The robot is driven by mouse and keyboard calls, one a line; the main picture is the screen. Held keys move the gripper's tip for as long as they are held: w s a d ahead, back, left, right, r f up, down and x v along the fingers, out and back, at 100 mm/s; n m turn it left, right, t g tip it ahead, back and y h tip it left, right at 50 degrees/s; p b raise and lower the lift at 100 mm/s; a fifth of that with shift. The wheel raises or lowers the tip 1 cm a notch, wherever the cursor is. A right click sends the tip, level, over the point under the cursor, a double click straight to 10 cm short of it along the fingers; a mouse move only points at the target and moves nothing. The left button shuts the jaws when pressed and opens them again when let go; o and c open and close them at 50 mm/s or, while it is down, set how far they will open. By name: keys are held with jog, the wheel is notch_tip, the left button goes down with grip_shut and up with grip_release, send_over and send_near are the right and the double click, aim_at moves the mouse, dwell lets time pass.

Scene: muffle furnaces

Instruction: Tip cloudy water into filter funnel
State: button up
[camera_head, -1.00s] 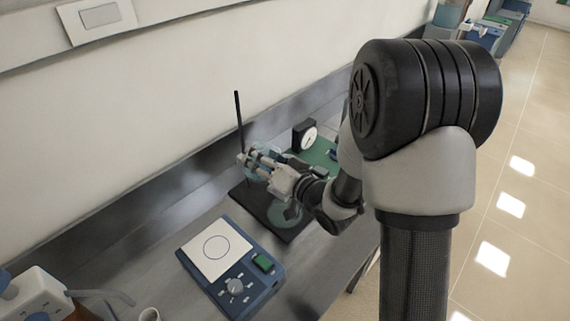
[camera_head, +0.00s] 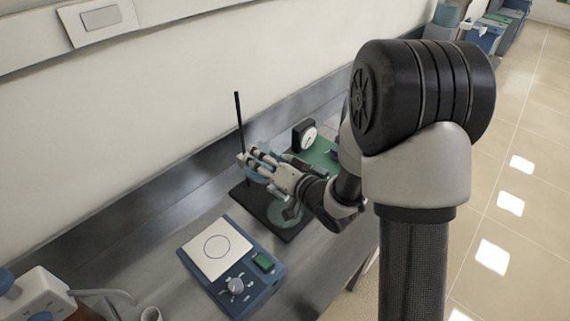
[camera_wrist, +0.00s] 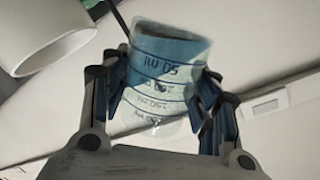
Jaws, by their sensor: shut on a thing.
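A clear beaker (camera_wrist: 160,68) with bluish tint and volume marks sits between the fingers in the wrist view, its printing upside down. My gripper (camera_head: 254,162) is shut on this beaker; its fingers (camera_wrist: 160,95) lie on both sides of it. In the head view my gripper is beside the black upright rod (camera_head: 239,122) of a stand, above its dark base (camera_head: 298,232). A clear round glass piece (camera_head: 283,213) shows below the gripper. The funnel is not clearly distinguishable, and the beaker's contents and any pouring cannot be made out.
A blue device with a white plate (camera_head: 216,246) and a knob stands left of the stand. A white cylindrical thing (camera_wrist: 45,35) shows at the wrist view's upper left. The wall runs behind the bench.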

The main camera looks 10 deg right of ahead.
jog(key=shift+w+m+p, duration=0.1)
jog(key=shift+m+p, duration=0.5)
dwell(0.7)
jog(key=shift+w+d+f+m+g+y+p, duration=0.1)
jog(key=shift+d+f+m+g+y+p, duration=0.1)
jog(key=shift+m+p, duration=0.3)
jog(key=shift+w+d+f+m+g+y+p, duration=0.1)
jog(key=shift+f+m+g+y+p, duration=0.1)
jog(key=shift+m+p, duration=0.25)
dwell(1.7)
jog(key=shift+w+d+f+m+g+y+p, duration=0.2)
jog(key=shift+d+f+m+p, duration=0.1)
jog(key=shift+m+p, duration=0.4)
jog(key=shift+w+d+f+m+g+y+p, duration=0.15)
jog(key=shift+d+m+p, duration=0.1)
jog(key=shift+m+p, duration=0.4)
dwell(1.6)
jog(key=shift+d+m+p, duration=0.1)
jog(key=shift+m+p, duration=0.3)
dwell(0.7)
